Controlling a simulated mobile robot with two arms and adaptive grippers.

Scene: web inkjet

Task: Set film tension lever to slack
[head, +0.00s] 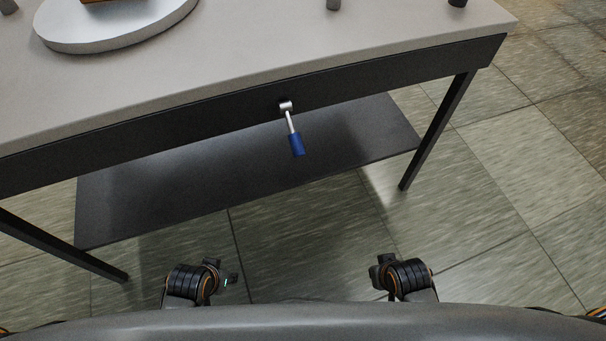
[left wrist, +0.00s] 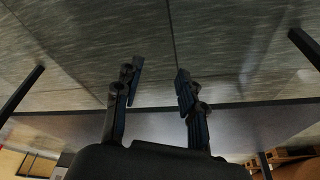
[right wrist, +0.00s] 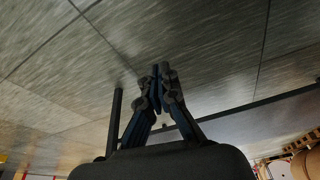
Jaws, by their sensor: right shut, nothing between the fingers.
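The film tension lever (head: 291,124) is on the dark front apron of the table. It has a silver pivot, a thin silver shaft and a blue grip (head: 297,145). It hangs downward with its grip tilted slightly to the right. My left gripper (left wrist: 156,78) is open and empty in the left wrist view. My right gripper (right wrist: 160,68) is shut and empty in the right wrist view, its fingertips together. In the head view both wrists are low, near my body, well apart from the lever. The lever is not clearly visible in either wrist view.
The table (head: 400,42) has a light top and a dark apron. A round silver turntable (head: 120,40) stands on it at the left. A dark lower shelf (head: 220,175) spans between the legs (head: 437,130). The tiled floor in front of the table is clear.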

